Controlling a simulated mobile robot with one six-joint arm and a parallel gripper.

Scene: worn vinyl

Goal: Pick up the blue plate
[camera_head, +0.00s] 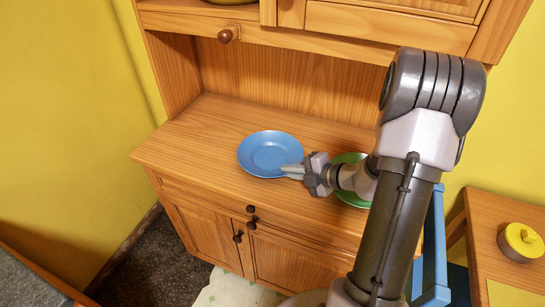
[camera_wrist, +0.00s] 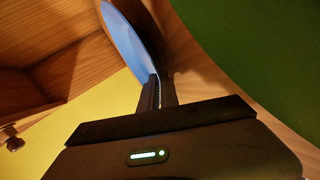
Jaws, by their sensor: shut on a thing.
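The blue plate (camera_head: 271,153) is at the middle of the wooden cabinet's counter, close to level in the head view. My gripper (camera_head: 294,171) reaches it from the right and is shut on its right rim. In the wrist view the blue plate (camera_wrist: 130,42) is seen nearly edge-on, with its rim between the two fingers (camera_wrist: 157,90). I cannot tell whether the plate touches the counter or is slightly above it.
A green plate (camera_head: 350,187) lies just right, partly hidden by my arm; it looms large in the wrist view (camera_wrist: 250,50). The cabinet counter (camera_head: 195,140) is clear on the left. A yellow lidded pot (camera_head: 521,241) stands on a wooden table at the right.

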